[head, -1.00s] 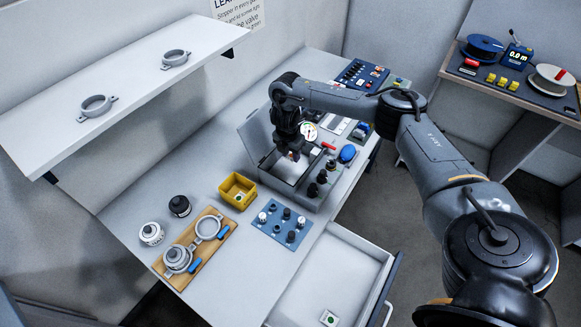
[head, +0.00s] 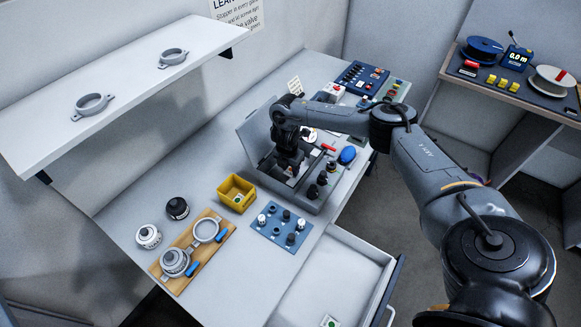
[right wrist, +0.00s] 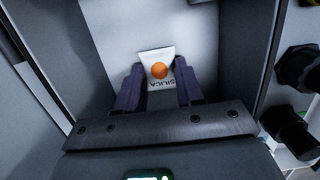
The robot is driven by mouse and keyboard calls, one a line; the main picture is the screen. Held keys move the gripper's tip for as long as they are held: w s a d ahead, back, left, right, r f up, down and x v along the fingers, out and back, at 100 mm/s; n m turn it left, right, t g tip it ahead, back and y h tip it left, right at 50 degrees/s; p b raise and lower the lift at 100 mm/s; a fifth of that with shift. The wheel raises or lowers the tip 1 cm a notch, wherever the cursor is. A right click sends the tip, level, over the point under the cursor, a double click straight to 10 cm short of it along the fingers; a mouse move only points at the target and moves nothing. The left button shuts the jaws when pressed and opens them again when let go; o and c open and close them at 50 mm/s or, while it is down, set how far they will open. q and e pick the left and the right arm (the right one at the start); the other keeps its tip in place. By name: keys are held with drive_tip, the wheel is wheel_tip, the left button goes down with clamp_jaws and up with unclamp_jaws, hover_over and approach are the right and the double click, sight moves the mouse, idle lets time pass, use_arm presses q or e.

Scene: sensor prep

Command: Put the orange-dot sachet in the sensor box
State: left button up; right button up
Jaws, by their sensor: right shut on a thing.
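The orange-dot sachet (right wrist: 158,70) is a small white packet marked SILICA with an orange dot. My right gripper (right wrist: 159,88) is shut on it, one dark finger on each side. In the head view my right gripper (head: 290,173) points down inside the open grey sensor box (head: 322,207), and the sachet is too small there to make out clearly. In the right wrist view the light floor of the box compartment shows behind the sachet. I cannot tell whether the sachet touches it. My left gripper is not in view.
A blue plate with knobs (head: 281,226) and a wooden board with rings (head: 190,247) lie in front. An open drawer (head: 345,262) juts out at the front. The raised lid (head: 254,140) borders the box's left side.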

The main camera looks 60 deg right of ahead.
sight(289, 172)
drive_tip(key=o, duration=1)
drive_tip(key=r, duration=0.2)
drive_tip(key=r+p, duration=0.1)
drive_tip(key=r, duration=0.2)
drive_tip(key=shift+a+r, duration=0.35)
drive_tip(key=shift+a, duration=0.05)
wheel_tip(289, 172, up, 6)
drive_tip(key=a+p, duration=0.1)
drive_tip(key=p, duration=0.3)
drive_tip(key=shift+r+p, duration=0.2)
drive_tip(key=shift+p, duration=0.1)
